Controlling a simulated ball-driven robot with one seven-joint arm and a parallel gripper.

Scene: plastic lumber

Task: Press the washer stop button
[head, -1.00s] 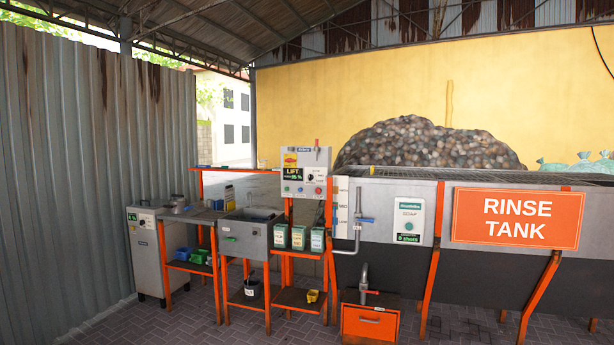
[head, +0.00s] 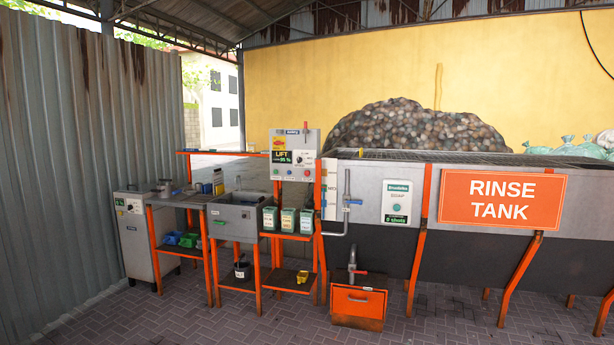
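A grey control panel (head: 294,155) with a yellow label, a lit "LIFT" display, a dark knob and a row of small coloured buttons stands near the middle of the head view. A red piece sticks up at its top right. The small print is unreadable, so I cannot tell whether any of these is the washer stop button. The long grey and black rinse tank (head: 400,258) stands to the right, with an orange "RINSE TANK" sign (head: 502,199) and a white soap panel (head: 397,202). My gripper is not in view.
A grey sink (head: 238,222), a bench with blue and green bins (head: 182,240) and a grey cabinet (head: 134,235) stand to the left. An orange drawer box (head: 358,304) sits on the floor under a tap. The paved floor (head: 200,325) in front is clear.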

